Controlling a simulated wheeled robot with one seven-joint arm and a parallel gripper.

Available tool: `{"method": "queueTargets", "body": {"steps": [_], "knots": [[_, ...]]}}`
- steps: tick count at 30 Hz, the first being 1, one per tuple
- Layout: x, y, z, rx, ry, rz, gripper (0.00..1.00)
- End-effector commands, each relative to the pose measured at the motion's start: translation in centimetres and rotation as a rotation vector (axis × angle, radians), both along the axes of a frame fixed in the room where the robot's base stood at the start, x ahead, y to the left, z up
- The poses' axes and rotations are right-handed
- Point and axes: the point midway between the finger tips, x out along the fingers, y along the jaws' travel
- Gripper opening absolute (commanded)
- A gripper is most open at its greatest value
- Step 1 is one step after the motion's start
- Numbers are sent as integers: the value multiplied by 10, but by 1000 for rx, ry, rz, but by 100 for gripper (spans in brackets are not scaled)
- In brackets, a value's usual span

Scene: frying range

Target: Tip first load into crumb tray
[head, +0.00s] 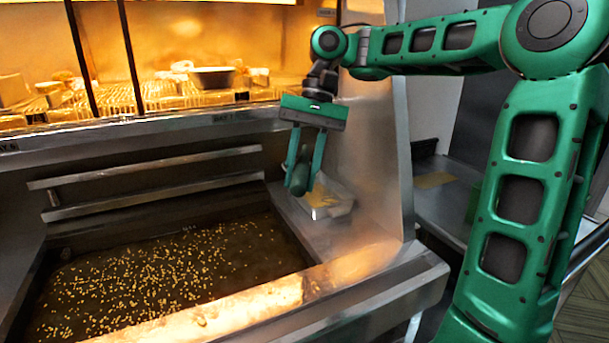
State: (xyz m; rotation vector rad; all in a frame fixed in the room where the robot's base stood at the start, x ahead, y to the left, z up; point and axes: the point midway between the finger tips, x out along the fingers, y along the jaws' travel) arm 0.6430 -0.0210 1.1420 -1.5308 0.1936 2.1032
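My gripper (301,188) points down over the steel ledge at the right of the fryer vat. Its two green fingers stand apart at the top. A dark grey-green shape (300,174) shows between them near the tips; I cannot tell whether it is a held tool handle or part of the gripper. A small pale metal tray (338,208), perhaps the crumb tray, sits on the ledge just right of and below the fingertips. Something yellowish (320,195) shows in it, and the fingers partly cover its left side. No skimmer head is clearly visible.
The vat of dark oil (180,270) has many yellow crumbs scattered over its surface. Two steel rails (150,165) run along its back wall. A lit warming shelf with a dark pan (212,77) is behind. A steel panel (370,150) rises right of the tray.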

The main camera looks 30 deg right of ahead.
Motion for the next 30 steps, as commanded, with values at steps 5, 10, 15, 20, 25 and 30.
{"method": "queueTargets", "body": {"steps": [5,10,15,20,25,30], "knots": [[4,9,0,-61,36,5,0],[7,12,-1,-100,59,1,0],[9,16,-1,-133,77,3,0],[11,20,-1,-164,94,3,0],[11,19,9,-164,94,1,0],[11,19,19,-162,93,1,0]]}}
